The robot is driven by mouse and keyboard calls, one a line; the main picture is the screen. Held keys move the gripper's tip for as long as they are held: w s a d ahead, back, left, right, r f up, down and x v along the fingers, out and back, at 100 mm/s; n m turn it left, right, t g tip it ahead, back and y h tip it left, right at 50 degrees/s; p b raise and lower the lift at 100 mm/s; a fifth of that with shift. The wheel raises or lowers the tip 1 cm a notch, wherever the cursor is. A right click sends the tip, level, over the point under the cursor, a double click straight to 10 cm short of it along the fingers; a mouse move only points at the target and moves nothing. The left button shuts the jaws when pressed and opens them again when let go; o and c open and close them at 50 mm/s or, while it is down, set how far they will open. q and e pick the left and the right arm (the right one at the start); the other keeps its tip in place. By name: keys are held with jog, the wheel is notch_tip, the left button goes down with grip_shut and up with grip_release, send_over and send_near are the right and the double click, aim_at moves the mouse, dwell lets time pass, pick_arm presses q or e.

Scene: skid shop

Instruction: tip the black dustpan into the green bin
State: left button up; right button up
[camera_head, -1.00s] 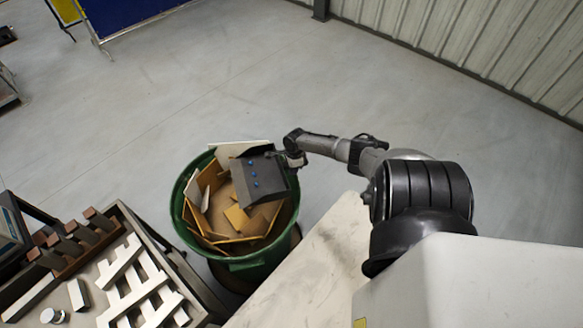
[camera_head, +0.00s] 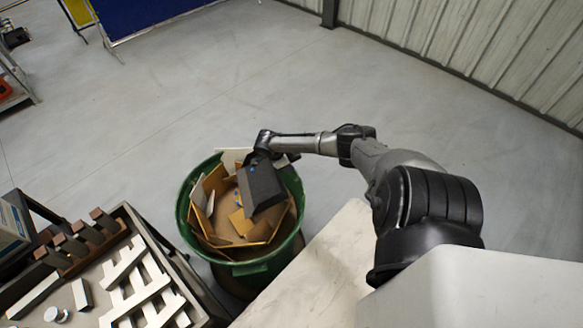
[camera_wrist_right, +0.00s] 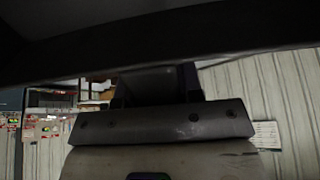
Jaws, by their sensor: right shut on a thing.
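The black dustpan (camera_head: 264,188) is over the mouth of the green bin (camera_head: 262,268), steeply tilted in the head view. Small blue pieces (camera_head: 237,204) show beside its left edge, over the bin's contents; I cannot tell whether they are falling or resting. Another blue spot is at the pan's upper edge. My right gripper (camera_head: 264,156) is at the bin's far rim, shut on the dustpan; the grip itself is mostly hidden. In the right wrist view the gripper (camera_wrist_right: 158,92) is dark, with a dark slab, probably the pan, across the top. My left gripper is out of view.
The bin holds cardboard and board scraps (camera_head: 205,198). A pale tabletop (camera_head: 320,262) is right of the bin. A workbench (camera_head: 185,270) with a white lattice piece (camera_head: 145,285) stands at left. The floor (camera_head: 130,110) beyond the bin is clear.

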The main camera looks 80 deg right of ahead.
jog(key=w+r+g+b, duration=0.1)
jog(key=w+a+r+g+h+b, duration=0.1)
jog(key=shift+w+a+r+b, duration=0.15)
jog(key=shift+w+r+b, duration=0.15)
jog(key=shift+w+r, duration=0.05)
jog(key=shift+w+a+r+g, duration=0.3)
jog(key=shift+w+r+g, duration=0.1)
jog(key=shift+w+r, duration=0.15)
jog(key=shift+w+a+r+h+b, duration=0.15)
jog(key=shift+w+r+h+b, duration=0.05)
jog(key=shift+w+h+b, duration=0.1)
jog(key=w+a+r+g+h+p, duration=0.2)
jog(key=w+a+r+g+p, duration=0.1)
jog(key=w, duration=0.4)
jog(key=shift+a+r+g+p, duration=0.3)
jog(key=shift+r+g+p, duration=0.3)
jog(key=shift+p, duration=0.4)
dwell(1.1)
